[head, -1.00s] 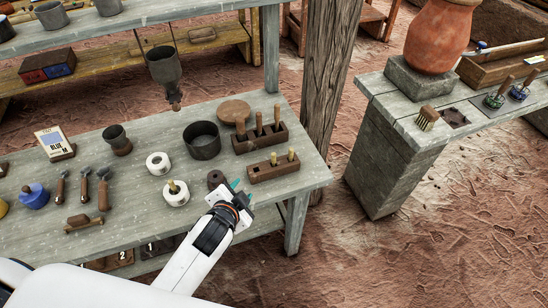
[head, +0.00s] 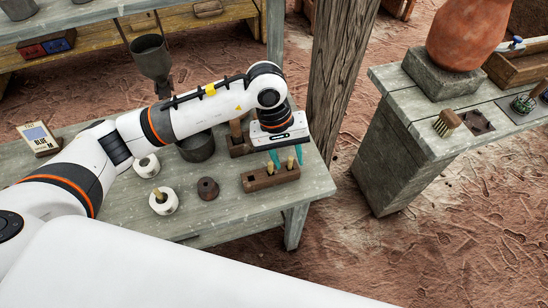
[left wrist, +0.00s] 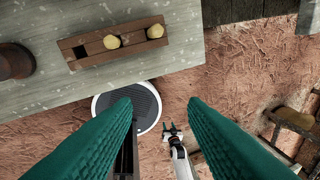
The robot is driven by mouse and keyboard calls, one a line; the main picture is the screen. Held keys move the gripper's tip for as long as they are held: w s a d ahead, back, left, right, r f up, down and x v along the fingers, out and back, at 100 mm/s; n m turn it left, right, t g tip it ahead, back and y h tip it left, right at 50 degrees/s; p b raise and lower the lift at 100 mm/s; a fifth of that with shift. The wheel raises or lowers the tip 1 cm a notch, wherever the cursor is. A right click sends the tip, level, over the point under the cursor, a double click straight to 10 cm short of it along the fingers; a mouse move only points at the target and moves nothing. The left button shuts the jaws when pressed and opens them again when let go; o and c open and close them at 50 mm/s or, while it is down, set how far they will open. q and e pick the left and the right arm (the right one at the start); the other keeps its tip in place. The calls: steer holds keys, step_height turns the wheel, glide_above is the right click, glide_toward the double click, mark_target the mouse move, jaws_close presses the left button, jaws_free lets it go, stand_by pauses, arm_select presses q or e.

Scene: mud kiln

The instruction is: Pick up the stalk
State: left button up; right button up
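Two pale-tipped upright sticks, likely the stalks, stand in a small brown wooden block (head: 262,182) on the grey table. One stick (head: 290,163) is on the right, the other (head: 271,168) on the left; they also show end-on in the left wrist view (left wrist: 155,31) (left wrist: 111,41). I cannot tell which is meant. My left gripper (head: 287,157) is over the block, open and empty, its teal fingers apart in the left wrist view (left wrist: 157,108). A small white arm low in that view, likely my right, ends in a dark gripper (left wrist: 172,130) whose state is unclear.
A brown ring-shaped piece (head: 207,188) and a white pot with a stick (head: 163,202) stand left of the block. A dark round pan (head: 197,148) is behind. A wooden post (head: 342,80) rises beyond the table's right edge.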

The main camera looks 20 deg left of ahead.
mark_target(270, 163)
arm_select(q)
steer(key=w+a+y, duration=0.1)
steer(key=a+y, duration=0.1)
steer(key=a, duration=0.1)
steer(key=w+a+y, duration=0.1)
steer(key=a, duration=0.1)
steer(key=shift+w+a+f+m+t, duration=0.1)
steer(key=shift+w+a+m+t, duration=0.05)
steer(key=shift+w+m+t, duration=0.2)
step_height(270, 163, down, 5)
steer(key=shift+s+f+p, duration=0.1)
steer(key=shift+p, duration=1.05)
steer(key=f+p, duration=0.1)
steer(key=f, duration=0.1)
steer(key=f+p, duration=0.1)
steer(key=f, duration=0.2)
steer(key=shift+w+d+f, duration=0.2)
steer(key=shift+f, duration=0.3)
steer(key=shift+c, duration=0.6)
steer(key=c, duration=0.7)
